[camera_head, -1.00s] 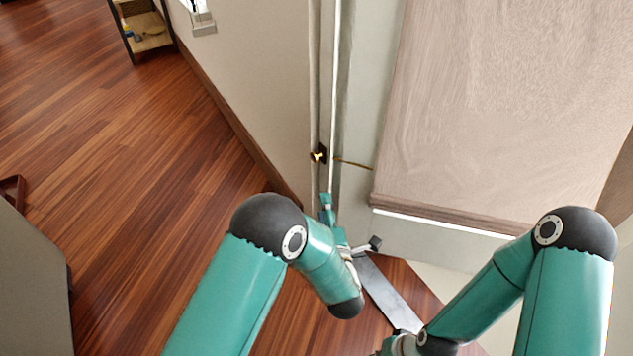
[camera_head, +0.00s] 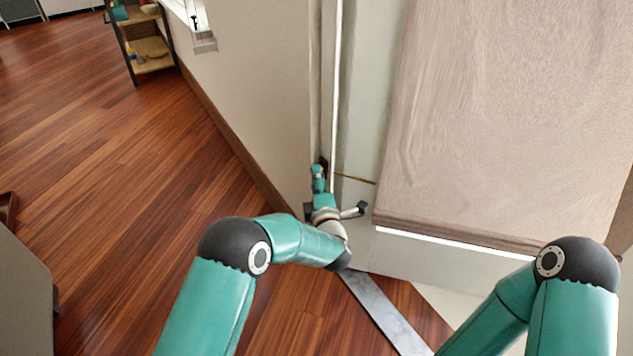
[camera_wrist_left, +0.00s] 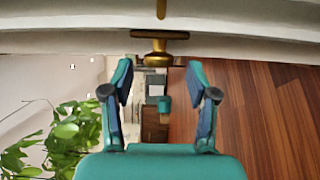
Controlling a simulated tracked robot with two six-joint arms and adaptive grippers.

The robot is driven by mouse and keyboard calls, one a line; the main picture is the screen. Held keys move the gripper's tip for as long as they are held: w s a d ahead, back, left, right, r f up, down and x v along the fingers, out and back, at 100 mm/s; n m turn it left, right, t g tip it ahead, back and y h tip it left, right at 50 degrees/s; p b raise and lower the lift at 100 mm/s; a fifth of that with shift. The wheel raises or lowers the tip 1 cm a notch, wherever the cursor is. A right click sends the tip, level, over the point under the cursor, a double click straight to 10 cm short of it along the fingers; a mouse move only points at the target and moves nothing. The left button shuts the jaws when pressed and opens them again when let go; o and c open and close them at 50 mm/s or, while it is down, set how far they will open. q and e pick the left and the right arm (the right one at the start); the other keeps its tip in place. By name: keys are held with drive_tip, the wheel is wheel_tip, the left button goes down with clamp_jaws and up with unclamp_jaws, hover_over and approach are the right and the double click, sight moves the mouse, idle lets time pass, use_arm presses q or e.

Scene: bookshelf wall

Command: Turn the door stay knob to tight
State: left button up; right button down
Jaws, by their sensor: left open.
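The brass door stay knob (camera_wrist_left: 160,45) shows in the left wrist view, just beyond my fingertips and centred between them. In the head view only a dark bit of its mount (camera_head: 324,162) shows; my left gripper hides the rest. A thin brass stay rod (camera_head: 356,179) runs right from there toward the blind. My left gripper (camera_head: 317,172) is at the door edge; in the wrist view (camera_wrist_left: 160,76) its two fingers are wide apart with nothing between them. Contact with the knob is not visible. My right gripper is out of view.
A beige wall (camera_head: 250,90) stands left of the knob, and a fabric blind (camera_head: 510,120) hangs to the right. A shelf (camera_head: 150,55) is at the far left. The wooden floor (camera_head: 100,150) is mostly clear. A plant (camera_wrist_left: 70,140) shows in the wrist view.

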use_arm(q)
drive_tip(key=shift+x, duration=1)
clamp_jaws()
drive_tip(key=shift+f, duration=0.15)
